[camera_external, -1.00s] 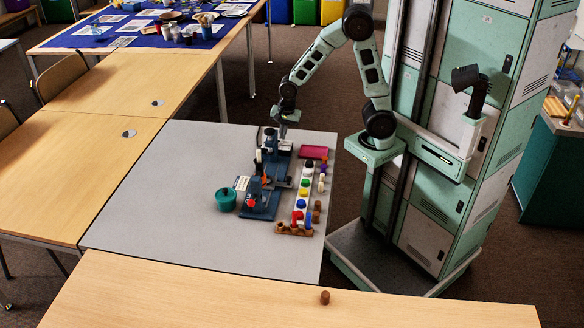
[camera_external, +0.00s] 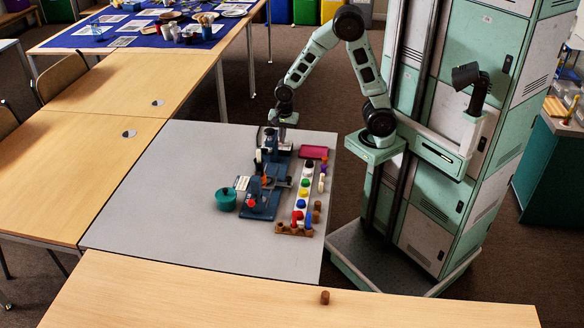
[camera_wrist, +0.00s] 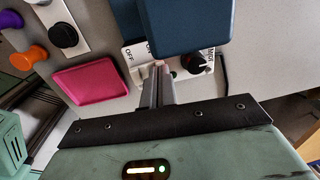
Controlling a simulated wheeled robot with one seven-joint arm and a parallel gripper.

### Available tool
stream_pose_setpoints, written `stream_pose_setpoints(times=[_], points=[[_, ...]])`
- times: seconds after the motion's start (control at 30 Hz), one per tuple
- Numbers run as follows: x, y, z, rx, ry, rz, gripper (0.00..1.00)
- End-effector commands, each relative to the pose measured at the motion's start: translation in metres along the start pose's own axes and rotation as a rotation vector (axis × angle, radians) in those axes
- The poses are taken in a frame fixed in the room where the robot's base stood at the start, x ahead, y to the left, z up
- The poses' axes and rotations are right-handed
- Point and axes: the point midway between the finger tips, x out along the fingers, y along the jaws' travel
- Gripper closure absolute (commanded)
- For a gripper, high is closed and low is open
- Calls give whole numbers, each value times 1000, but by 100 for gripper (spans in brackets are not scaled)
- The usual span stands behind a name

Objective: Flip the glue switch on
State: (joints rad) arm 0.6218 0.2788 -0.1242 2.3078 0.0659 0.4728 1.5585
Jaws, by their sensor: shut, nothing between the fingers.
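In the wrist view a white switch panel (camera_wrist: 139,54) lies under a dark blue block (camera_wrist: 185,24). "OFF" is readable on it, and a black knob (camera_wrist: 195,62) sits on its right part. My gripper (camera_wrist: 160,68) is shut and empty, its tips over the middle of the panel. The fingertips cover part of the panel, so the switch and its position cannot be made out, nor whether the tips touch it. In the external view my gripper (camera_external: 279,132) is at the far end of the blue machine (camera_external: 268,150) on the grey table.
A pink tray (camera_wrist: 91,83) lies left of the panel in the wrist view. In the external view a row of colored knobs (camera_external: 303,193) and a wooden rack (camera_external: 291,229) stand right of the machine. A teal pot (camera_external: 226,200) stands left. The grey table (camera_external: 160,200) is clear further left.

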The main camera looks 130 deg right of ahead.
Motion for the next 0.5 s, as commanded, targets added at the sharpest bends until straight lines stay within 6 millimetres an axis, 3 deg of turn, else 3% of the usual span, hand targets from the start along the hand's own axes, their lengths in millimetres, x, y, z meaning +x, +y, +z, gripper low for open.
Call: stream_pose_setpoints(times=[0.5], points=[[-6, 15, 0, 2, 0, -1, 100]])
